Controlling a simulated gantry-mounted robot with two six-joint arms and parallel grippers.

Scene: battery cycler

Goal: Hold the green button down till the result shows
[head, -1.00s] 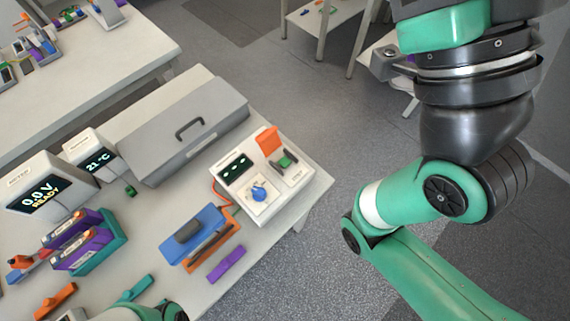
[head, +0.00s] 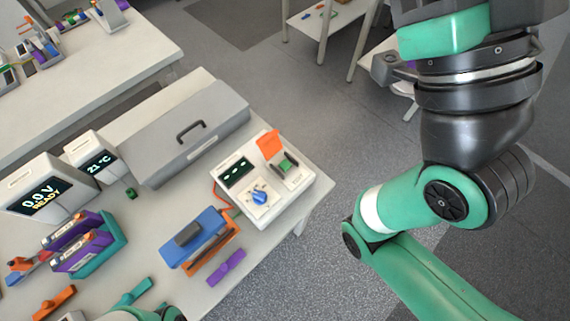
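A white box (head: 301,188) at the table's right corner has a small dark display (head: 236,172) with green marks, too small to read. It carries a blue knob (head: 260,197), a green part (head: 287,166) that looks like the green button, and a raised orange flap (head: 270,143) behind it. Nothing touches the green part. A grey unit at the left has a screen (head: 40,197) reading "0.0 V READY". My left arm only just shows at the bottom edge, and its gripper is out of frame. My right arm fills the right side, its gripper also out of frame.
A long grey case (head: 190,144) with a dark handle stands behind. A thermometer unit (head: 95,160) reads 21 °C. A blue block (head: 208,229) with an orange frame (head: 226,250) and a purple piece (head: 226,268) lie in front of the white box. Purple packs (head: 82,249) stand left.

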